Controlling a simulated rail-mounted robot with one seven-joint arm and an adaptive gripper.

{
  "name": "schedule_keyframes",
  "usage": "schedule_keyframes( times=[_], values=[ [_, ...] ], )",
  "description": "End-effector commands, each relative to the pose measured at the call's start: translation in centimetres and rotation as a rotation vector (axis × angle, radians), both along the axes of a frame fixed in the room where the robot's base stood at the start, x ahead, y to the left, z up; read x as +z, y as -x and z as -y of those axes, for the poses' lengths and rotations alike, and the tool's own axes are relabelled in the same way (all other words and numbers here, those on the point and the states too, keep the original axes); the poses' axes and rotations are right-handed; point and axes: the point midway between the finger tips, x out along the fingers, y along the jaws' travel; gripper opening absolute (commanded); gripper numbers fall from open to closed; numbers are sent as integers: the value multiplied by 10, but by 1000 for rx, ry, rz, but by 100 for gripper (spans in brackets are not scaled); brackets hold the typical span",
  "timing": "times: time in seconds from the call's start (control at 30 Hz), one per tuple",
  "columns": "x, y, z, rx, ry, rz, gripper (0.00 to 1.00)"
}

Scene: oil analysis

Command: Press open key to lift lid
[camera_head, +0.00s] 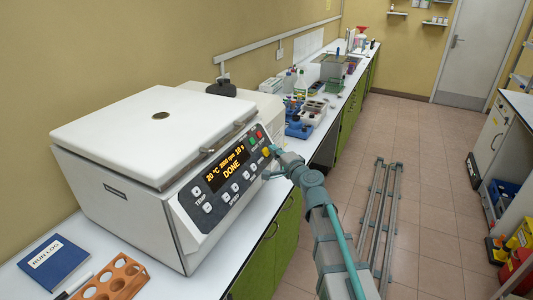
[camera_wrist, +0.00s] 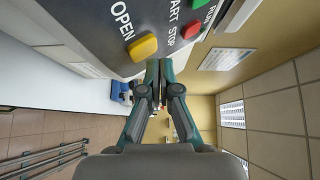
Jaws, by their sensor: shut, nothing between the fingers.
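The white centrifuge stands on the bench at the left in the head view, and its lid (camera_head: 150,125) is down. Its front panel (camera_head: 225,180) has a display that reads "DONE". The yellow open key (camera_wrist: 143,47) shows in the wrist view beside the word OPEN; it also shows in the head view (camera_head: 266,152), at the panel's right end. My gripper (camera_wrist: 160,64) is shut and empty. Its fingertips are close to the yellow key, just below and right of it in the wrist view. I cannot tell whether they touch the panel.
The red stop key (camera_wrist: 191,29) and green start key lie near the yellow key.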

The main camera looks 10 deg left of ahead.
Motion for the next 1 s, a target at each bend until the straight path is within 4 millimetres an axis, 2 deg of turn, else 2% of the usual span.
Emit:
schedule_keyframes(
  times=[1.0],
  values=[
    [-6,-3,-8,0,0,0,0]
  ],
)
